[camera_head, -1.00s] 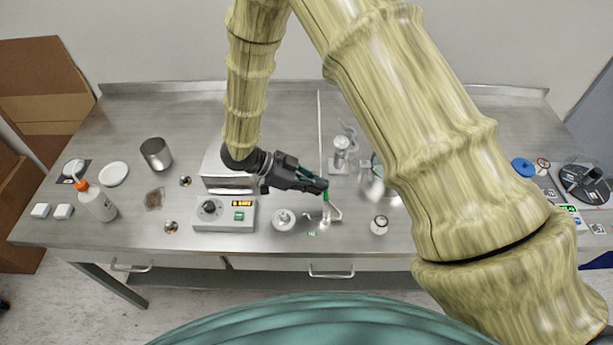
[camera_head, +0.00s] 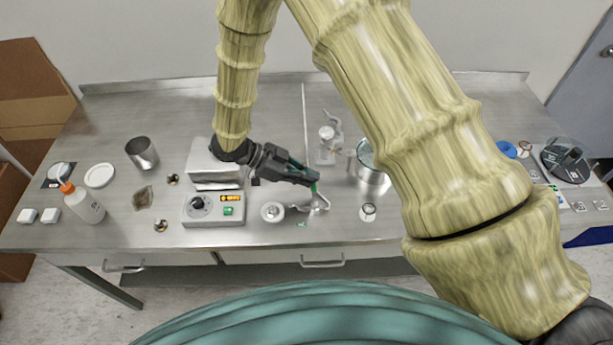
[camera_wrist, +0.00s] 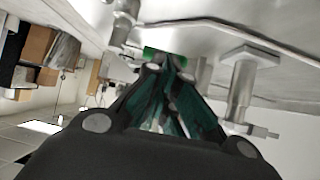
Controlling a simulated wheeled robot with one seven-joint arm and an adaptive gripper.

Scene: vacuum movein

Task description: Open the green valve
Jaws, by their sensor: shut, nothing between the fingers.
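The green valve (camera_head: 314,187) is a small green handle on a bent metal pipe fitting (camera_head: 319,205), right of the middle of the steel table. My gripper (camera_head: 315,178) reaches it from the upper left, with shut fingertips at the top of the green handle. In the wrist view, a green piece (camera_wrist: 151,53) shows just beyond and beside my fingertips (camera_wrist: 172,62). The fingers partly cover it. I cannot tell whether they touch it. Nothing is between the fingers.
A small jar (camera_head: 368,212) is at right. The table front edge is close.

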